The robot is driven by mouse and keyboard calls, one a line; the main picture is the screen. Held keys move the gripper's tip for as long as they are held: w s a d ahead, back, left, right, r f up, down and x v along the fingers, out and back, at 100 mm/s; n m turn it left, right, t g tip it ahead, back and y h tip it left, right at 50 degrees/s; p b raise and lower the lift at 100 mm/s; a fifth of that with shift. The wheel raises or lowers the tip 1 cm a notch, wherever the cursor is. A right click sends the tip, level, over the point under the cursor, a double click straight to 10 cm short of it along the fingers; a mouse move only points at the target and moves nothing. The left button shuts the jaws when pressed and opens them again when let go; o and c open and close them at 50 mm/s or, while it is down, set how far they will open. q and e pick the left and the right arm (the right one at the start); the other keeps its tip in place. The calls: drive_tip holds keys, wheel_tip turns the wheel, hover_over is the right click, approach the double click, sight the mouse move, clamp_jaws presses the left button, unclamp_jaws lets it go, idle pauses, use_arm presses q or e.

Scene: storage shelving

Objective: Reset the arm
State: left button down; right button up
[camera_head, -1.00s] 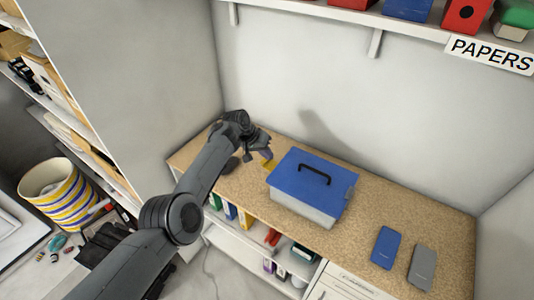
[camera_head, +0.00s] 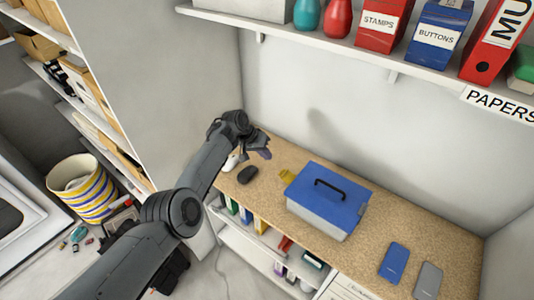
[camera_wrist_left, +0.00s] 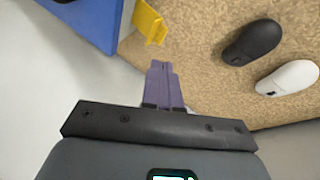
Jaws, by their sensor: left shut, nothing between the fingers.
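My left gripper (camera_head: 263,152) is above the back left part of the cork-topped counter. Its purple fingers (camera_wrist_left: 162,75) are closed together and empty in the left wrist view. The dark left arm reaches in from the lower left of the head view. My right gripper is not in view.
A blue-lidded box (camera_head: 327,199) with a black handle stands on the counter (camera_head: 375,219), with a yellow object (camera_head: 287,176) beside it. A black mouse (camera_head: 247,174) and a white mouse (camera_wrist_left: 287,78) lie near the gripper. Two phones (camera_head: 395,262) lie at right. A loaded shelf (camera_head: 300,40) hangs above.

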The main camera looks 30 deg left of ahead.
use_arm(q)
drive_tip(key=shift+f, duration=0.15)
drive_tip(key=s+a+f+y, duration=0.5)
drive_tip(key=s+a+f, duration=0.5)
drive_tip(key=s+f, duration=0.35)
drive_tip(key=s+d+y, duration=0.1)
drive_tip(key=s+d, duration=0.3)
drive_tip(key=s, duration=0.7)
drive_tip(key=s+d+r+m, duration=0.1)
drive_tip(key=s+d+r, duration=0.1)
drive_tip(key=s+d, duration=0.2)
drive_tip(key=s+d+r+m+h, duration=0.1)
drive_tip(key=s+d+r, duration=0.2)
drive_tip(key=s, duration=0.8)
drive_tip(key=s+d+r+m, duration=0.1)
drive_tip(key=s+d+r, duration=0.1)
drive_tip(key=s+d, duration=0.5)
drive_tip(key=shift+s+r, duration=0.2)
drive_tip(key=shift+s, duration=0.3)
